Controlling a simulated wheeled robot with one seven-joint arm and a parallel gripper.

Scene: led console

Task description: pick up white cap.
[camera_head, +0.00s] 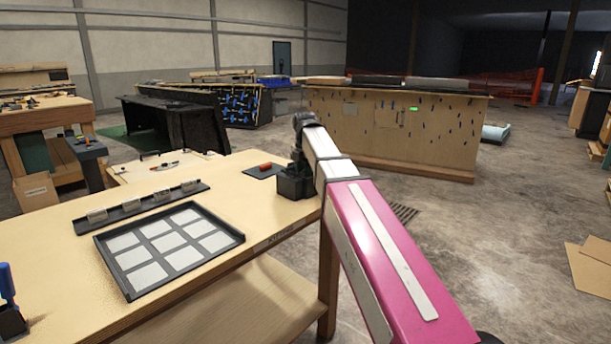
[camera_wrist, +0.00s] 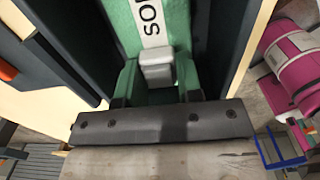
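In the wrist view a small white block (camera_wrist: 157,68), which looks like the white cap, lies between two green finger-like parts of my gripper (camera_wrist: 157,82). I cannot tell whether they press on it or stand just beside it. Behind it is a green surface with a white label (camera_wrist: 152,22) with black letters. In the head view my gripper reaches down at a black box (camera_head: 293,186) on the table's far right corner, and its fingertips are hidden. Several pale blocks (camera_head: 131,206) sit in a row on a dark rail (camera_head: 147,213), well left of my gripper.
A black tray (camera_head: 238,237) with pale square cells lies on the wooden table (camera_head: 80,262). A dark pad with a red item (camera_head: 265,167) lies left of the black box. A blue-handled item (camera_head: 7,283) stands at the left edge. Open concrete floor lies right of the table.

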